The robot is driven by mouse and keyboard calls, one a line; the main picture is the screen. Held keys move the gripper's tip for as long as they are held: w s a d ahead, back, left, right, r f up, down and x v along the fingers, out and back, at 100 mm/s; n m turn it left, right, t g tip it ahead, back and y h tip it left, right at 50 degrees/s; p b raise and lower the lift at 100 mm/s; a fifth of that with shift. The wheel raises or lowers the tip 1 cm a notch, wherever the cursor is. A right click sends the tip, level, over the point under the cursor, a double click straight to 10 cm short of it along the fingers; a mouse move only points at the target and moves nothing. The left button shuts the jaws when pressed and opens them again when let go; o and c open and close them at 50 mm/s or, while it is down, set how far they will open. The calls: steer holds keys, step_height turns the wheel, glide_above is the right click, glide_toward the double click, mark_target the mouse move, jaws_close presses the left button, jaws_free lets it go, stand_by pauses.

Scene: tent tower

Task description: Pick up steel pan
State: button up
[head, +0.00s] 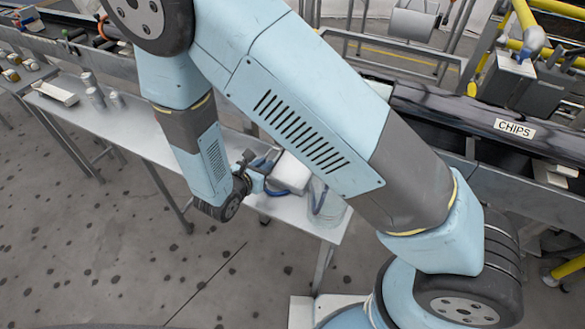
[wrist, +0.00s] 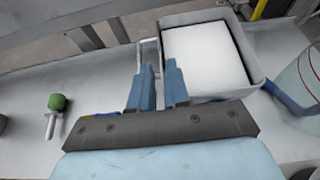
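A square grey metal pan (wrist: 253,50) stands on the metal table, at the upper right of the wrist view. A white block or sheet (wrist: 205,55) fills it. A pale loop like a handle (wrist: 139,52) is on its left side. My gripper (wrist: 159,68) points at this left side, its two blue fingers apart with a narrow gap between them. Whether the fingers touch the handle or rim is unclear. In the head view the pan (head: 291,172) is partly hidden by my arm, and my gripper (head: 266,176) is just left of it.
A clear bucket (head: 327,205) stands close right of the pan. A green-topped item (wrist: 56,103) lies left of my gripper in the wrist view. Cans (head: 96,97) and a tray (head: 55,93) are at the table's far left. A conveyor (head: 450,110) runs behind.

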mark_target(288, 165)
steer(key=shift+x, duration=3.35)
steer(key=shift+a+f, duration=0.1)
steer(key=shift+a, duration=0.05)
steer(key=shift+c, duration=0.4)
jaws_close()
